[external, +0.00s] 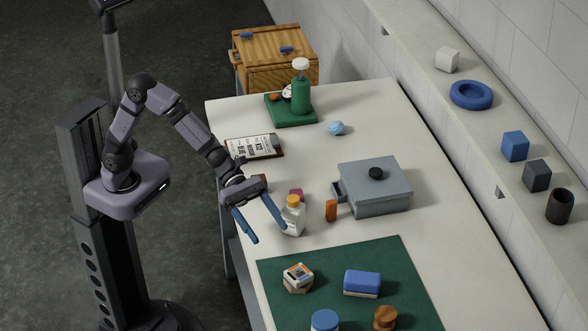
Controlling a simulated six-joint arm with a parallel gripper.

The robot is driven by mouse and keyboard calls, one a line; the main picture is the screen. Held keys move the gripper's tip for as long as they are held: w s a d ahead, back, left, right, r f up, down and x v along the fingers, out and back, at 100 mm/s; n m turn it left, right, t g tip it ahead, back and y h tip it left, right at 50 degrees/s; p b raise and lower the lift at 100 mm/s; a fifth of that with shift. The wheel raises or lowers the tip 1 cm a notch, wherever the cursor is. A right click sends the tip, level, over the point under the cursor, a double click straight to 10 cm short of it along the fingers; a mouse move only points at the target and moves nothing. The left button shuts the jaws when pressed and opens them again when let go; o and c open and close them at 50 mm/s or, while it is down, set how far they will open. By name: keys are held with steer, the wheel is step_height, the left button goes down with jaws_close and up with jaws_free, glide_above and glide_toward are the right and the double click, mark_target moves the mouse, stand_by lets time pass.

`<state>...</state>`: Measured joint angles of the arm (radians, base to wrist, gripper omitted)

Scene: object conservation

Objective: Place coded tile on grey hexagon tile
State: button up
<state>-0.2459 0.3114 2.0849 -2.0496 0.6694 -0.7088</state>
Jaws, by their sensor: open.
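A small tile with an orange, white and black printed pattern (298,272), which looks like the coded tile, lies on top of a pale hexagonal block (298,287) on the green mat. The block looks beige-grey and may be the grey hexagon tile; the contact between the two is too small to see exactly. My gripper (268,234) is open, its two blue fingers apart, above the table's near edge and beyond the mat. It is up and left of the tile in the picture.
The green mat (400,262) also bears a blue-and-white block (362,282), a blue-lidded item (325,320) and a brown wooden piece (385,317). A clipboard (254,147) lies farther back.

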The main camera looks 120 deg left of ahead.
steer(key=shift+d, duration=0.1)
steer(key=s+d+f+m+g+h, duration=0.1)
steer(key=s+d+f+m+g, duration=0.35)
steer(key=s+m, duration=0.35)
steer(key=s+d+f+m+g+h, duration=0.1)
steer(key=s+d+f+m+g, duration=0.2)
steer(key=s+d+m, duration=0.35)
steer(key=s+a+f+m+g+y, duration=0.2)
steer(key=s+a+m, duration=0.3)
steer(key=s+m, duration=0.3)
steer(key=s+a+f+m+g+y, duration=0.3)
steer(key=s+a+f+m+y, duration=0.1)
steer(key=s+m, duration=0.5)
steer(key=shift+s+a+y, duration=0.5)
steer(key=shift+s+a, duration=0.7)
step_height(320, 180, up, 6)
steer(key=p, duration=0.6)
steer(key=shift+r, duration=0.15)
